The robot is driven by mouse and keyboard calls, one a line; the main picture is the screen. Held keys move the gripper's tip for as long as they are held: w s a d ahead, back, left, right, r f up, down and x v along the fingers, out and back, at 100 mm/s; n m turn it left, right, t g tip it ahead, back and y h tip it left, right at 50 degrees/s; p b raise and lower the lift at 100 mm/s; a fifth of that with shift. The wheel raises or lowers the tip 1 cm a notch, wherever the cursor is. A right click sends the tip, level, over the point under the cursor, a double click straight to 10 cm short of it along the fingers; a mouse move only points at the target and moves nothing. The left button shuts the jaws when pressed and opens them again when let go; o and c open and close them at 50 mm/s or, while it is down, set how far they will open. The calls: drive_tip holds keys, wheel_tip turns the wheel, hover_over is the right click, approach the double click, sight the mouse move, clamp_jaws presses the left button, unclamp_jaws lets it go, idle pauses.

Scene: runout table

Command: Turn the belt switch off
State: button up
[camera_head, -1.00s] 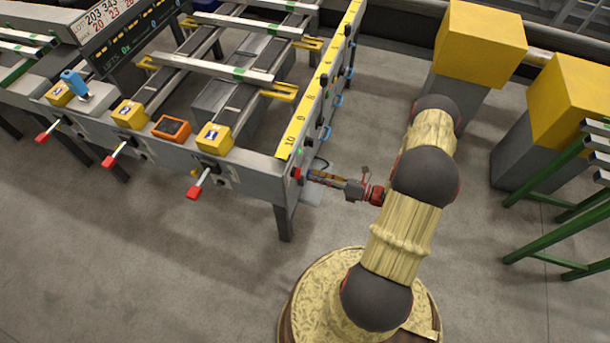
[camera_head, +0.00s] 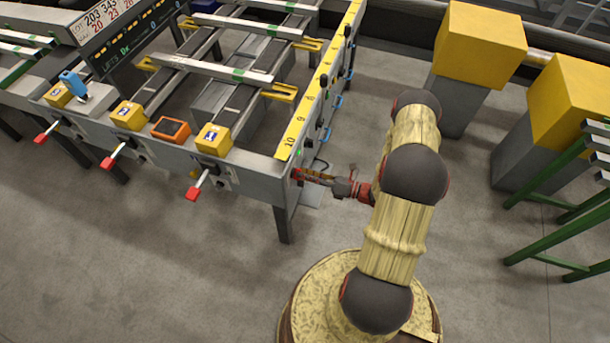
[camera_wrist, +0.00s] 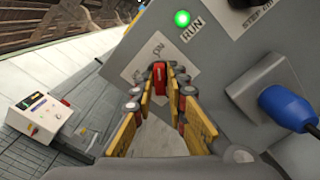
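The belt switch (camera_wrist: 158,78) is a small red lever on a pale plate lettered ON, on the grey end panel of the runout table (camera_head: 255,170). A green lamp (camera_wrist: 182,18) marked RUN is lit above it in the wrist view. My gripper (camera_wrist: 161,86) has its two yellow fingers apart, one on each side of the red lever; I cannot tell whether either pad touches it. In the head view my gripper (camera_head: 301,174) is at the table's near right corner, and it hides the switch there.
A blue plug (camera_wrist: 285,105) sticks out of the panel right of the switch. A control box (camera_wrist: 38,115) stands at the left of the wrist view. Yellow-topped bins (camera_head: 480,45) and a green rack (camera_head: 555,215) stand to the right. The floor in front is clear.

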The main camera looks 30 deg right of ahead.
clamp_jaws()
drive_tip(key=shift+n, duration=0.4)
drive_tip(key=shift+s+a+f+n+b, duration=0.15)
drive_tip(key=shift+n+b, duration=0.75)
drive_tip(key=shift+n, duration=3.35)
drive_tip(key=shift+s+a+r+n+b, duration=0.1)
drive_tip(key=shift+n+b, duration=0.75)
drive_tip(key=shift+n, duration=3.4)
drive_tip(key=o, duration=0.5)
unclamp_jaws()
